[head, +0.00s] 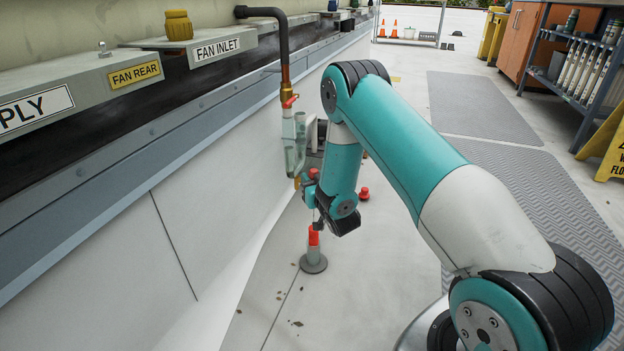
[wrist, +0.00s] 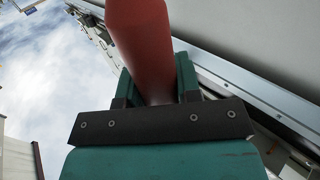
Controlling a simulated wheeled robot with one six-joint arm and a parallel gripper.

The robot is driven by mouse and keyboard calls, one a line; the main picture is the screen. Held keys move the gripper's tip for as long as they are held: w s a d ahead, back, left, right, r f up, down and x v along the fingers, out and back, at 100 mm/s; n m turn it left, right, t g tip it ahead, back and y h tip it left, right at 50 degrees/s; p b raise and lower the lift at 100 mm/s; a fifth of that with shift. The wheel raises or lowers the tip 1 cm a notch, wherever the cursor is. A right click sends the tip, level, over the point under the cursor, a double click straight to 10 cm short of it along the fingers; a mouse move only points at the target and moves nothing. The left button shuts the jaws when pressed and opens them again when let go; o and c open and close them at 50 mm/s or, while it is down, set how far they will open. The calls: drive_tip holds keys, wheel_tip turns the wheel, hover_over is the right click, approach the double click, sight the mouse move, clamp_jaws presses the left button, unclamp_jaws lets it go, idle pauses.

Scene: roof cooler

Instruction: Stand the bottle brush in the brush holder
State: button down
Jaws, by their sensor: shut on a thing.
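My gripper (wrist: 157,88) is shut on a thick red rod in the wrist view, which I take as the handle of the bottle brush (wrist: 140,38). The rod runs from between the two teal fingers out of the top of that picture, so its ends are hidden there. In the head view my gripper (head: 306,198) is low beside the white wall, small and partly behind my arm. Just below it a grey stand with a round base and a red upper part (head: 314,237) is upright on the floor. I cannot tell whether this is the brush holder or whether the brush touches it.
A pipe (head: 284,60) with a clear glass-like fitting (head: 294,150) comes down the wall behind my gripper. A small red-topped object (head: 364,193) is on the floor behind my arm. A shelf rack (head: 575,75) and yellow floor sign (head: 607,145) stand at right.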

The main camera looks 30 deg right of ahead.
drive_tip(key=shift+f+b, duration=1.65)
drive_tip(key=shift+f, duration=0.9)
drive_tip(key=c, duration=0.7)
unclamp_jaws()
drive_tip(key=shift+c, duration=0.2)
